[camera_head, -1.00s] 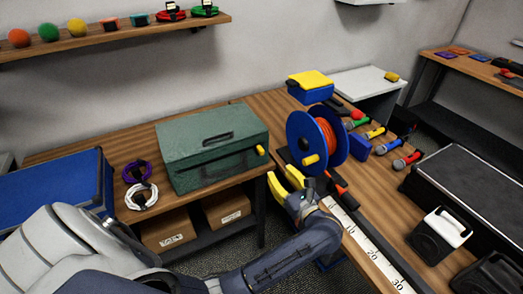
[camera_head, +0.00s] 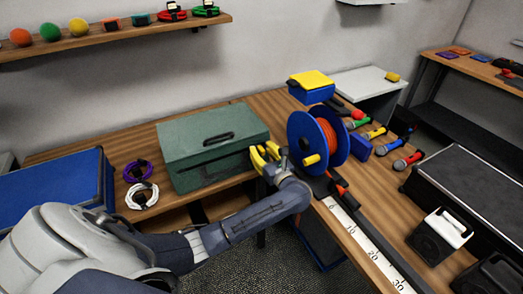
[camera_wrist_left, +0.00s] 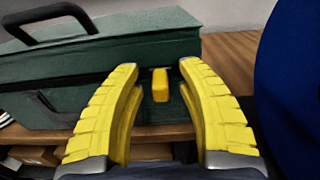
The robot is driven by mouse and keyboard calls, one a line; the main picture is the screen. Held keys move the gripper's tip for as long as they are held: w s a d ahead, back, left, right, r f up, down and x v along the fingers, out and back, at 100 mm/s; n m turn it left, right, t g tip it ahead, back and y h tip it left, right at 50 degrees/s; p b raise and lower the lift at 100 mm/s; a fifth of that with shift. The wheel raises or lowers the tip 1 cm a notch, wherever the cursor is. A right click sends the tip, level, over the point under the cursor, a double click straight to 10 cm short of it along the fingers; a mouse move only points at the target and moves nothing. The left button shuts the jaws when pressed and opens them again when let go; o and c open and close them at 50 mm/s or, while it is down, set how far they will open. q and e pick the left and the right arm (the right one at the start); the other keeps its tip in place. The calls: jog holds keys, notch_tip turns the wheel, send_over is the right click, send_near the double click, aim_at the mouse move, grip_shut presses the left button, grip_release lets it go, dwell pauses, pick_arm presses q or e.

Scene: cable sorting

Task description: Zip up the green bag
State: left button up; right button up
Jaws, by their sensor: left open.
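The green bag (camera_head: 205,160) sits closed-looking on the wooden table, with a dark handle on its lid; it also shows in the left wrist view (camera_wrist_left: 150,50). Its yellow zipper pull (camera_wrist_left: 160,85) is on the front side near the right end. My left gripper (camera_head: 262,154) has yellow fingers and is at the bag's front right corner. In the left wrist view the open fingers (camera_wrist_left: 157,80) frame the zipper pull, one on each side, with gaps between. In the head view the fingers hide the pull. My right gripper is not in view.
A blue cable reel (camera_head: 308,143) with orange cable stands just right of the gripper. Purple (camera_head: 138,171) and white (camera_head: 141,196) cable coils lie left of the bag. A ruler strip (camera_head: 355,232) runs along the table's front edge. A blue case (camera_head: 50,196) is at left.

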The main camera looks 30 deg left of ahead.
pick_arm(q)
jog(key=shift+w+a, duration=0.1)
jog(key=shift+a, duration=0.05)
jog(key=shift+c, duration=0.4)
grip_shut()
